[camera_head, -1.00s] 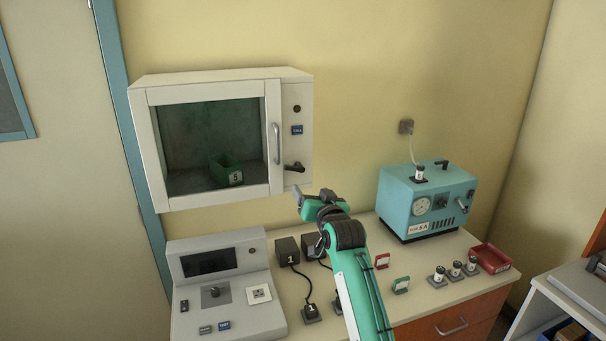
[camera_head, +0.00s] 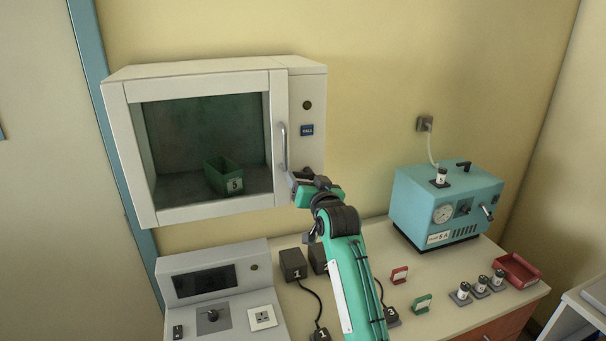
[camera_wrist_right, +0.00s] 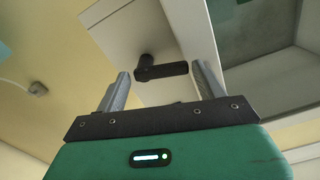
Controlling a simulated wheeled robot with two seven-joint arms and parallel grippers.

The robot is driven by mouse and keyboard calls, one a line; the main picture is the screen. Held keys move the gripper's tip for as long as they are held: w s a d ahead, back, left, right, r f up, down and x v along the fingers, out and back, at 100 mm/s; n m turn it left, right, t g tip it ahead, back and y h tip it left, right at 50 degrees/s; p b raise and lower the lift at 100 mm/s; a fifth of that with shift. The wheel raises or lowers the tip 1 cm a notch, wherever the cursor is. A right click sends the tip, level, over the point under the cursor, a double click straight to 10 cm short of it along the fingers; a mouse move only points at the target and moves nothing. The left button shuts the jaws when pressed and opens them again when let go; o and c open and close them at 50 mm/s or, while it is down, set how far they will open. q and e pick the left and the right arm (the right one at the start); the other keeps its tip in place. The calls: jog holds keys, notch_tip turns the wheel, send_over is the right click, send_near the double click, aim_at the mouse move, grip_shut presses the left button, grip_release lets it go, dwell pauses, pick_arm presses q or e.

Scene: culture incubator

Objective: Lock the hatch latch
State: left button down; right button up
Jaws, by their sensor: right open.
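The hatch (camera_head: 205,140) is a white wall cabinet with a glass door and a grey vertical handle (camera_head: 283,146). Its dark latch lever (camera_head: 303,173) sits low on the right panel, partly hidden by my right gripper in the head view. In the right wrist view the black latch (camera_wrist_right: 160,70) lies roughly crosswise, ahead of and between the fingers. My right gripper (camera_wrist_right: 160,88) is open and empty, with one finger on each side of the latch's line; I cannot tell if either touches it. The right gripper also shows at the latch in the head view (camera_head: 308,182). My left gripper is not in view.
A green bin (camera_head: 224,175) marked 5 stands inside the hatch. Below are a grey console (camera_head: 215,290), dark plug boxes (camera_head: 293,264) with cables, and a teal machine (camera_head: 447,207) at right. Small vials and a red tray (camera_head: 517,269) sit on the bench.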

jog(key=shift+w+a, duration=0.15)
jog(key=shift+w, duration=0.2)
jog(key=shift+s+r, duration=0.2)
jog(key=shift+s, duration=0.2)
jog(key=c, duration=0.7)
jog(key=shift+f+n, duration=0.25)
jog(key=shift+n, duration=1.35)
jog(key=o, duration=0.7)
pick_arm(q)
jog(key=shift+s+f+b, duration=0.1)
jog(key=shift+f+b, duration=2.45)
pick_arm(e)
jog(key=v, duration=1.3)
jog(key=shift+s, duration=0.15)
